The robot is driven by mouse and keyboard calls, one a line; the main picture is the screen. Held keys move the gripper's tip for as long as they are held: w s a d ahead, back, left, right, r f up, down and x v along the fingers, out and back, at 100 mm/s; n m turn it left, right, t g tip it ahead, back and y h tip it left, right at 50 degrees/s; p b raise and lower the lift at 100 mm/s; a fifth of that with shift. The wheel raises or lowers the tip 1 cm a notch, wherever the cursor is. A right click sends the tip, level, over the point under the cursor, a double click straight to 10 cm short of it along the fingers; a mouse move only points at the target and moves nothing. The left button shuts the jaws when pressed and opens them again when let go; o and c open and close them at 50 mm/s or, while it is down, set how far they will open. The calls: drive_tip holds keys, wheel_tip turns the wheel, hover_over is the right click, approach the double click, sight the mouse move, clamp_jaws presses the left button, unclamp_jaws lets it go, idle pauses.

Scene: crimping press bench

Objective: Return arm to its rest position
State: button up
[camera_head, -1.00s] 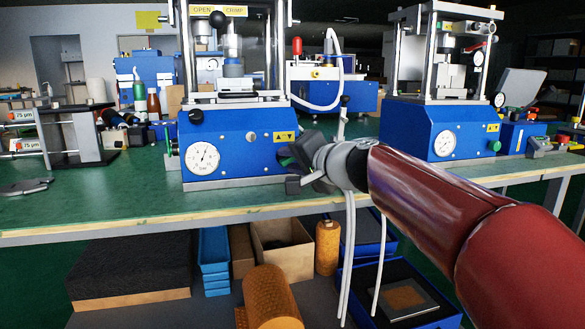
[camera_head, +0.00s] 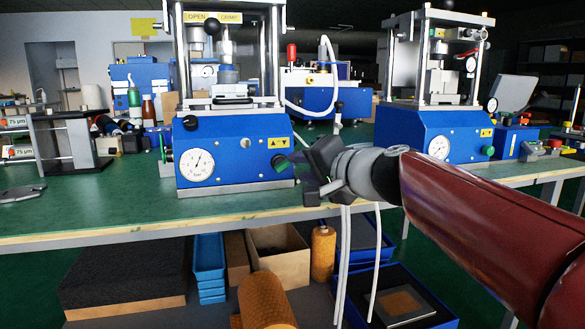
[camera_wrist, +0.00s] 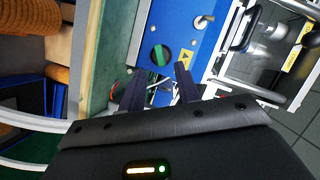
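My gripper (camera_head: 304,174) is at the front of the green bench, just right of the blue base of the crimping press (camera_head: 235,160). In the wrist view its two dark fingers (camera_wrist: 158,84) stand apart with nothing held between them. The press base, with a green knob and yellow label, shows beyond the fingers there. My arm reaches in from the right side of the head view, with its dark red sleeve sloping down to the right. The gripper partly hides the bench behind it.
A second blue press (camera_head: 425,135) stands at the right on the green bench (camera_head: 110,195). A grey stand (camera_head: 65,140) is at the left. Blue trays (camera_head: 210,265), a cardboard box (camera_head: 280,252) and orange rolls (camera_head: 323,252) sit on the shelf below. White hoses hang near my gripper.

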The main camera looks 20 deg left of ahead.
drive_tip(key=shift+v, duration=1.1)
